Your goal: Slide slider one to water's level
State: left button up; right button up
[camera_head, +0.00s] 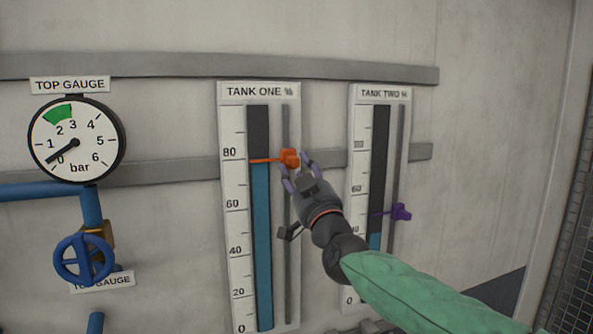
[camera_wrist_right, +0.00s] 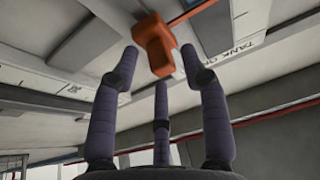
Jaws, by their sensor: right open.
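The tank one panel (camera_head: 232,300) on the wall has a blue water column (camera_head: 262,230) that tops out a little below the 80 mark. The orange slider one (camera_head: 289,158) sits on the panel's right-hand slot, and its orange pointer lies at about the top edge of the blue. My right gripper (camera_head: 298,172) is open, with its fingers close around the slider's lower and right side. In the right wrist view the orange slider (camera_wrist_right: 155,45) is beyond the open fingertips, between them; contact cannot be told. My left gripper is not in view.
The tank two panel (camera_head: 358,200) with a purple slider (camera_head: 400,212) stands to the right, partly behind my right arm. A round pressure gauge (camera_head: 76,140) and a blue valve wheel (camera_head: 84,259) are on the left. Grey rails (camera_head: 180,67) run along the wall.

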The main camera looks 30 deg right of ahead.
jog(key=v, duration=1.1)
jog(key=shift+a, duration=0.35)
jog(key=shift+f, duration=0.1)
